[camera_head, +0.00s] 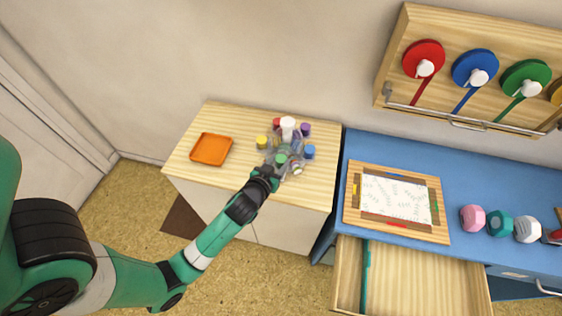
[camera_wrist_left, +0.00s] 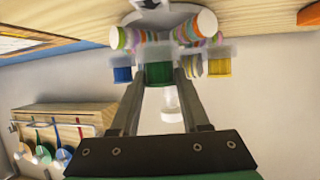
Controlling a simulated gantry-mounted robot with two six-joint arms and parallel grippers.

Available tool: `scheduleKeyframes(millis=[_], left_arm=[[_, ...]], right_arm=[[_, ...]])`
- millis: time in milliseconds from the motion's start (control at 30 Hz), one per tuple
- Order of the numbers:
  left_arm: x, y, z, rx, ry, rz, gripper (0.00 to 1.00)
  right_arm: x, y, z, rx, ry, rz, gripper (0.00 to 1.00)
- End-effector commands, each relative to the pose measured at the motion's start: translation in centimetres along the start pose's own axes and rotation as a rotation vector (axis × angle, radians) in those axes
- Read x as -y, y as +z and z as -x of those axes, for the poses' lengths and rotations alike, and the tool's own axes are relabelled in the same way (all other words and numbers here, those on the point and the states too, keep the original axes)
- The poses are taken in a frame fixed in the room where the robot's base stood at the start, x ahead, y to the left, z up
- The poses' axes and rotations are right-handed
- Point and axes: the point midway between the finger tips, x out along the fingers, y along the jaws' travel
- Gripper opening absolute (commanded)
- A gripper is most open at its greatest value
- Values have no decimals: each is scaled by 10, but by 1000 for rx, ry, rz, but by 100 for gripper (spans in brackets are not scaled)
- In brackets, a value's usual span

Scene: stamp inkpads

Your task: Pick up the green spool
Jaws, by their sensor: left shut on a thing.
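The green spool (camera_head: 281,159) is at the near side of a small spool stand on the wooden cabinet. In the left wrist view the green spool (camera_wrist_left: 159,74) sits between the two fingertips. My left gripper (camera_head: 270,170) reaches in from the front and is shut on it; its fingers also show in the left wrist view (camera_wrist_left: 159,82). I cannot tell whether the spool still touches the stand. The stand has a white top (camera_head: 288,124) and carries red, yellow, purple and blue spools around it. My right gripper is not in view.
An orange tray (camera_head: 211,149) lies on the left of the cabinet top (camera_head: 222,116). To the right, a blue desk (camera_head: 456,178) holds a framed board (camera_head: 395,198) and several dumbbell-like coloured pieces. Its drawer (camera_head: 425,284) is open. Ribbon reels (camera_head: 424,58) hang on a wall panel.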

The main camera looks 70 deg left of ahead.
Motion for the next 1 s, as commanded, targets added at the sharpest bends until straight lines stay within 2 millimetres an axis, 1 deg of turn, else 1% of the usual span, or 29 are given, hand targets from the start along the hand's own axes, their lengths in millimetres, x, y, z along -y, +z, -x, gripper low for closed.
scheduleKeyframes(millis=[33, 67, 100, 333, 433, 567, 667, 767, 833, 900, 967, 1000], left_arm=[[0, 0, 0, 0, 0, 0, 7], [0, 0, 0, 0, 0, 0, 2], [0, 0, 0, 0, 0, 0, 0], [0, 0, 0, 0, 0, 0, 0], [0, -4, 2, 0, 0, 0, 0], [0, -17, 7, -2, 0, 0, 0], [0, -35, 14, -3, 0, 1, 0], [1, -47, 39, -1, 2, -1, 0], [1, -60, 62, -2, 4, -1, 0], [2, -76, 88, 2, 4, -3, 0], [3, -72, 108, 6, 5, -7, 0], [4, -73, 121, 7, 6, -8, 0]], right_arm=[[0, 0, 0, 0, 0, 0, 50], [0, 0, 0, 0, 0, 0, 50], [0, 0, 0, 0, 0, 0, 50], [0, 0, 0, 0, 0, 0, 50], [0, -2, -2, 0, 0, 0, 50], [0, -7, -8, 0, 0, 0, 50], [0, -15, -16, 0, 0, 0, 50], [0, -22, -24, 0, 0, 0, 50], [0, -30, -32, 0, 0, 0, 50], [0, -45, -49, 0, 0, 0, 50], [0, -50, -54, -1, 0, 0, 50], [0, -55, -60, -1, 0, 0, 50]])
